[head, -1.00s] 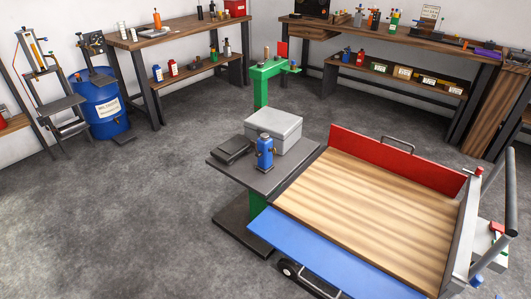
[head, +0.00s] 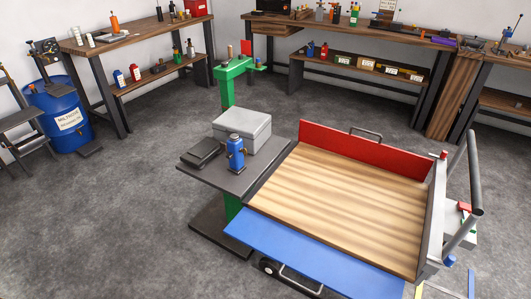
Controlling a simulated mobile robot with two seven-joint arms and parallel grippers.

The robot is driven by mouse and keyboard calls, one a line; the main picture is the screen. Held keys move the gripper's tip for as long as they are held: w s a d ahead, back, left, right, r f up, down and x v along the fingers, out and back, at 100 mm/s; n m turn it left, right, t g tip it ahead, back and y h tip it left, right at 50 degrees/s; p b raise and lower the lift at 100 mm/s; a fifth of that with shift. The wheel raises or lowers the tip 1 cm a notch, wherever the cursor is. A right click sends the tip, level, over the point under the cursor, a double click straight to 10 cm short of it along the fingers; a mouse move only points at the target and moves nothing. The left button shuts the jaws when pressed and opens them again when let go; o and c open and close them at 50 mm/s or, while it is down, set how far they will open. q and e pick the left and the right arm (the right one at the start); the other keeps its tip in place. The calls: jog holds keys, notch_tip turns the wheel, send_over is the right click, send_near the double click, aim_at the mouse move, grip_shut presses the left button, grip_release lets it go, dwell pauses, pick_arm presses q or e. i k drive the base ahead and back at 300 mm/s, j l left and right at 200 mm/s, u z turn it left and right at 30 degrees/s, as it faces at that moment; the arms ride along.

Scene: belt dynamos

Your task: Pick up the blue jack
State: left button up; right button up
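The blue jack (head: 235,153) stands upright on a small dark table (head: 212,181) with a green post. A grey box (head: 241,131) sits just behind it on the same tabletop, and a flat black case (head: 201,152) lies to its left. The jack is fully visible, with nothing in front of it. Neither of my grippers is in view.
A wooden cart (head: 345,200) with a red back panel and a lowered blue side panel (head: 310,262) stands close to the table's right. Workbenches (head: 140,40) line the walls. A blue barrel (head: 62,115) stands at left. The floor (head: 110,220) at front left is clear.

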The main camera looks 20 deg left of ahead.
aim_at(237, 165)
jog(key=i+j+z, duration=0.25)
jog(key=j, duration=0.15)
jog(key=j+z, duration=0.3)
jog(key=j, duration=0.15)
jog(key=j+z, duration=0.1)
jog(key=j, duration=0.35)
jog(key=i+j+z, duration=0.15)
jog(key=j, duration=0.3)
jog(key=i+j+z, duration=0.1)
jog(key=j, duration=1.7)
jog(key=i+j, duration=0.1)
jog(key=j, duration=1.75)
jog(key=i+z, duration=0.05)
